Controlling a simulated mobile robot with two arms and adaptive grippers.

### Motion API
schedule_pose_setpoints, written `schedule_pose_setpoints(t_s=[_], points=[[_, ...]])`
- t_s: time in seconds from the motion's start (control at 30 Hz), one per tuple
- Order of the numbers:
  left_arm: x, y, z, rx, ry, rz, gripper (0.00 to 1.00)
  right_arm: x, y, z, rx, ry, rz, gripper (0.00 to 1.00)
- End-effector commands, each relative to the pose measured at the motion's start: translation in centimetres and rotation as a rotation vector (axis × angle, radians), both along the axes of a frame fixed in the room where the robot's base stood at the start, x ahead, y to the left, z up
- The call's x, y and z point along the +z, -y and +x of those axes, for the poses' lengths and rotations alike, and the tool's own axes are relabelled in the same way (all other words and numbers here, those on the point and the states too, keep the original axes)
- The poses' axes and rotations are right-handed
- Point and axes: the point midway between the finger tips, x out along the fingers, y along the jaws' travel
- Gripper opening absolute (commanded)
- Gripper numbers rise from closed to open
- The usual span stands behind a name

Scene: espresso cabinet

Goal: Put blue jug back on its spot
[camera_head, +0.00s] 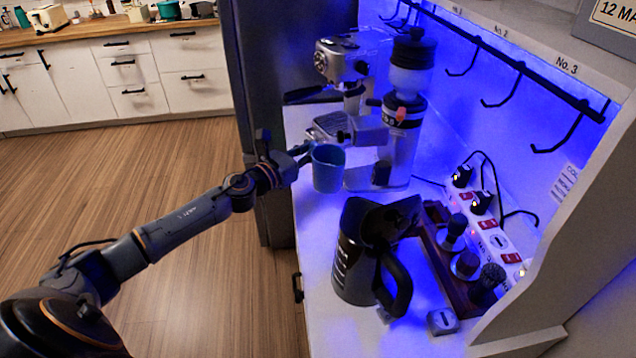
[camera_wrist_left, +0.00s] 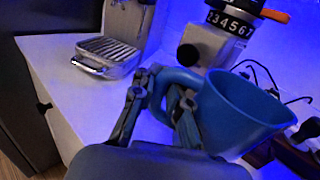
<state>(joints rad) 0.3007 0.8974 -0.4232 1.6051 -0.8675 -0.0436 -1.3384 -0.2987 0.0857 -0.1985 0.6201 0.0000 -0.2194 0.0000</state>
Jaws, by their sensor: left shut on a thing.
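The blue jug (camera_head: 328,168) is held above the white counter (camera_head: 316,252), in front of the espresso machine and grinder. My left gripper (camera_head: 302,154) comes in from the left and is shut on the jug's handle. In the left wrist view the jug (camera_wrist_left: 238,112) is large, with its open mouth showing and its handle between the fingers of my left gripper (camera_wrist_left: 160,108). It looks tilted in that view. The jug's spot cannot be made out. My right gripper is not in view.
The espresso machine (camera_head: 340,62) and the grinder (camera_head: 408,110) stand behind the jug. Tampers (camera_head: 464,264) and a power strip (camera_head: 498,222) are at the right. Hooks (camera_head: 500,92) hang above. The floor at left is clear.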

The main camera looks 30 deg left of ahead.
Motion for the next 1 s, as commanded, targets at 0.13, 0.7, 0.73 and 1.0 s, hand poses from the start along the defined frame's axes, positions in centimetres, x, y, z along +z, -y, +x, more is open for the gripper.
schedule_pose_setpoints(t_s=[0.13,0.7,0.73,1.0], points=[[-2.3,0.0,0.0,0.002,0.001,-0.005,0.00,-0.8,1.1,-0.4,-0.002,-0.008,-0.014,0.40],[-6.7,-0.1,0.1,0.000,0.003,0.000,0.00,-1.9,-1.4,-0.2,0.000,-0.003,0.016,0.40],[-6.7,-0.1,0.1,0.000,0.003,0.000,0.00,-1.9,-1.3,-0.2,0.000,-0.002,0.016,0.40],[-7.1,-0.1,0.1,-0.001,0.001,0.001,0.17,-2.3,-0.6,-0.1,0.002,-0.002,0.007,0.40]])
